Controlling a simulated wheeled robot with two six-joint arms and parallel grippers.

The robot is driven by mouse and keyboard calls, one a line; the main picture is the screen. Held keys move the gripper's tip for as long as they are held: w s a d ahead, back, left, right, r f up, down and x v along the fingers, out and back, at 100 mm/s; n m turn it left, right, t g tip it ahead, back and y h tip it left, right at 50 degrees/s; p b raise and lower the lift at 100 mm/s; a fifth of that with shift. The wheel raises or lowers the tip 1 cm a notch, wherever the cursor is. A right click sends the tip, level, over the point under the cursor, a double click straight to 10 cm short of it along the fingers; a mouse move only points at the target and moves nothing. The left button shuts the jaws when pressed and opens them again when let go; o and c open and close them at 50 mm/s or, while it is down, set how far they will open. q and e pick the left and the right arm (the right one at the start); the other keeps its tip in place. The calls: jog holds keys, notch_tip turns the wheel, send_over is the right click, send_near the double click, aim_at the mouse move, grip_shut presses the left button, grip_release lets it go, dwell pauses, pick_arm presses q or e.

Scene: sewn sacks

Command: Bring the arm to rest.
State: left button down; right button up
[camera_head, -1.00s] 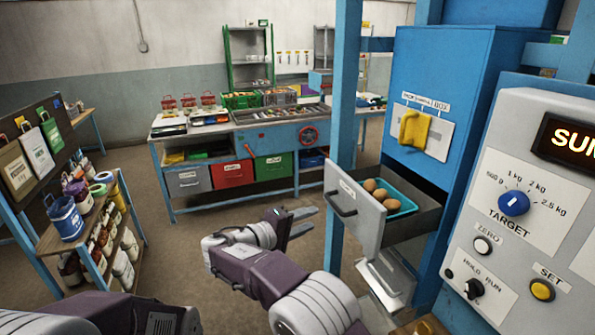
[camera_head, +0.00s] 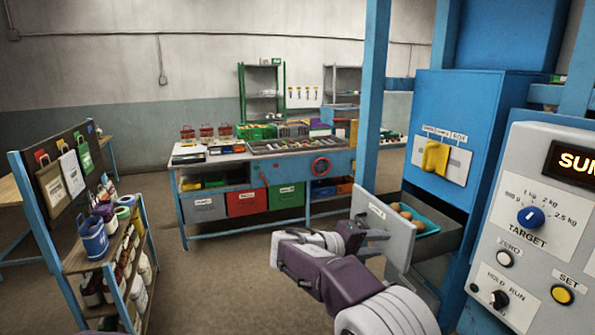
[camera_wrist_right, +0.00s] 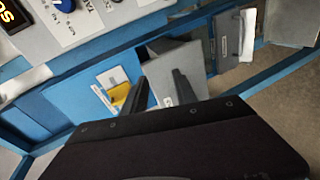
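My right gripper (camera_head: 376,243) is in front of the pulled-out grey drawer (camera_head: 392,228) of the blue cabinet. In the right wrist view its two dark fingers (camera_wrist_right: 161,92) stand apart with nothing visible between them. In the head view the gripper overlaps the drawer front, and I cannot tell whether it touches it. The drawer holds a teal tray (camera_head: 427,224) with brown, rounded items (camera_head: 405,212). The drawer's handle is hidden in the head view. My left gripper is not in view.
The blue cabinet (camera_head: 480,130) and a control panel (camera_head: 540,220) with knobs stand close on the right. A blue post (camera_head: 373,100) rises behind the drawer. A shelf rack (camera_head: 75,262) is at left, a workbench (camera_head: 250,215) behind. Floor (camera_head: 200,285) between is clear.

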jog(key=s+d+f+m+g+y, duration=0.2)
jog(key=s+d+f+g+y, duration=0.25)
jog(key=s+d+f, duration=0.55)
jog(key=s+a+f+g+y, duration=0.2)
jog(key=s+f+y, duration=0.2)
jog(key=s+f, duration=0.6)
jog(key=s+a+f+m+y, duration=0.2)
jog(key=s+a+f+y, duration=0.3)
jog(key=s+a, duration=0.2)
jog(key=shift+a+f+t, duration=0.15)
jog(key=shift+a+t, duration=0.3)
jog(key=shift+a, duration=0.55)
jog(key=shift+s, duration=0.1)
